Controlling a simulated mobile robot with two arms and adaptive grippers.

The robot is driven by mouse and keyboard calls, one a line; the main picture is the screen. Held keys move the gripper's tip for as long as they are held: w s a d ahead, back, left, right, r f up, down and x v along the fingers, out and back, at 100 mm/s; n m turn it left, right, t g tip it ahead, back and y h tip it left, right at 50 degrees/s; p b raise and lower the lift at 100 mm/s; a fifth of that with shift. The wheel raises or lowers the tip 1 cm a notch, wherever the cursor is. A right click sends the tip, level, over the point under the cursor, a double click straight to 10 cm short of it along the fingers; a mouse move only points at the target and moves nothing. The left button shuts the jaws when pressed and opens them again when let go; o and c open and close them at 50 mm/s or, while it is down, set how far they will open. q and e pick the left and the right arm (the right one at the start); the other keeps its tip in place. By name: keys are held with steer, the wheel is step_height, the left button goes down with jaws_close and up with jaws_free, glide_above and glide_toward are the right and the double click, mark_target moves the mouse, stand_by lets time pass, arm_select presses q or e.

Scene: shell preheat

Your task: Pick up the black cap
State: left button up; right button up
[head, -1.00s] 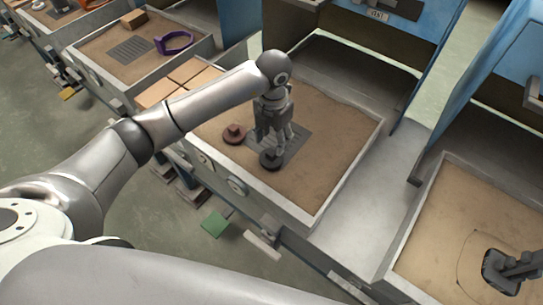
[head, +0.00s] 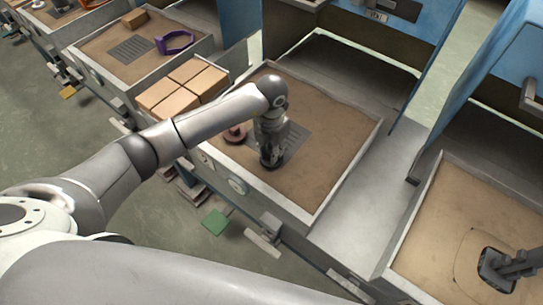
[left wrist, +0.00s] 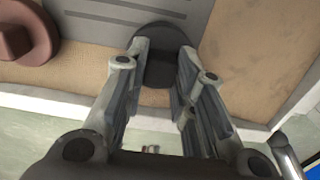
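The black cap (left wrist: 160,38), a dark disc with a raised knob, lies in the middle sand-coloured tray beside a grey slotted plate. In the head view the cap (head: 269,164) is partly covered by my left gripper (head: 270,155), which points down over it. In the left wrist view the two fingers of my left gripper (left wrist: 163,62) are parted, one on each side of the knob. Whether they touch it is unclear. A dark grey gripper-like part (head: 498,268) at the lower right seems to be my right gripper; its fingers are unclear.
A reddish-brown cap (head: 235,133) sits close to the left of the black cap; it also shows in the left wrist view (left wrist: 22,32). Tan blocks (head: 183,88) lie to the left of the tray. The tray's right part is bare sand. A purple ring-shaped part (head: 176,41) lies farther back.

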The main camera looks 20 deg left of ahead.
arm_select(q)
steer(key=shift+c, duration=1.1)
